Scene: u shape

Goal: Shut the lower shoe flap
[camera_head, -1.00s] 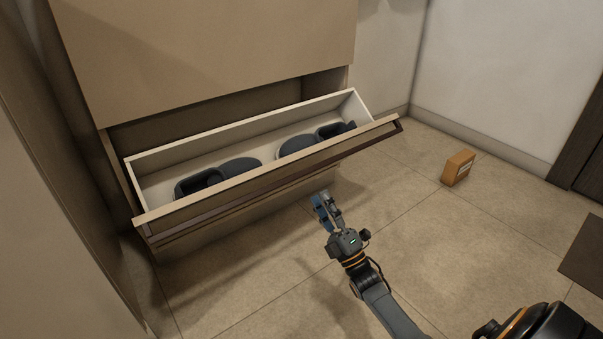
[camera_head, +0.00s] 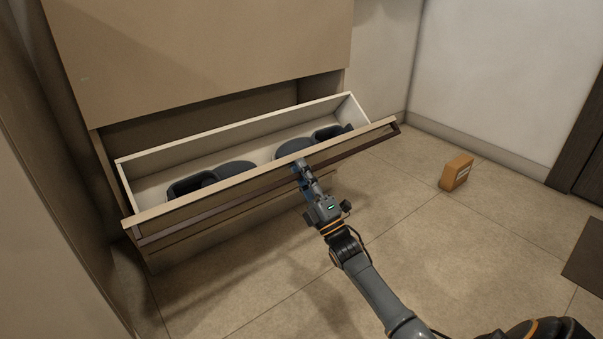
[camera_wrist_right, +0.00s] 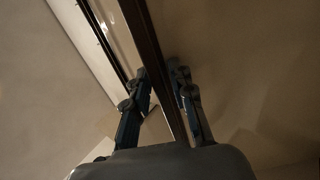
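The lower shoe flap (camera_head: 215,194) of the beige cabinet is tilted out and open, with its white-lined tray showing. Dark shoes (camera_head: 293,149) lie inside it. A dark handle bar (camera_head: 220,213) runs along the flap's front, and it crosses the right wrist view (camera_wrist_right: 146,40) diagonally. My right gripper (camera_head: 299,170) is at this bar, right of its middle. In the right wrist view its two blue-grey fingers (camera_wrist_right: 159,75) lie on either side of the bar, their tips close against it, and appear shut on it. My left gripper is not in view.
The upper cabinet front (camera_head: 200,50) above the flap looks closed. A small orange-brown box (camera_head: 455,172) stands on the tiled floor to the right, clear of my right arm. A dark mat (camera_head: 585,255) lies at the right edge. The floor before the flap is otherwise free.

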